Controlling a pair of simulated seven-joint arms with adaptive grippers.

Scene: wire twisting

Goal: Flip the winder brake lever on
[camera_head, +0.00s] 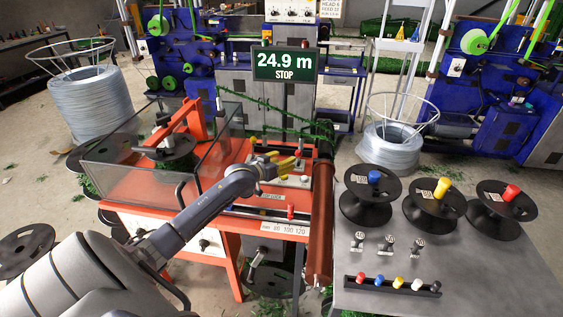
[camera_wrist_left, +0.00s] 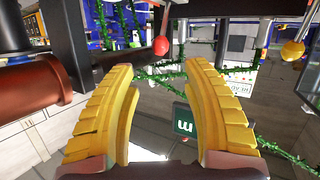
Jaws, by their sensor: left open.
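My left gripper (camera_head: 292,163) is open, with yellow fingers spread above the small control panel (camera_head: 295,182) on the orange machine. In the left wrist view, its fingers (camera_wrist_left: 160,115) have nothing between them. A red-knobbed lever (camera_wrist_left: 161,46) shows ahead of the gap, apart from the fingers. A yellow-knobbed lever (camera_wrist_left: 292,50) is farther right in that view. In the head view, a yellow knob (camera_head: 253,140) and a red knob (camera_head: 305,153) stand close to the gripper. No label tells which is the winder brake lever. My right gripper is not in view.
A sign (camera_head: 285,65) reads 24.9 m STOP. A clear-walled box (camera_head: 120,180) stands left of the gripper, and a red-brown roller (camera_head: 322,225) right. A grey table (camera_head: 450,275) holds black spools. Green barbed wire (camera_head: 262,103) crosses behind.

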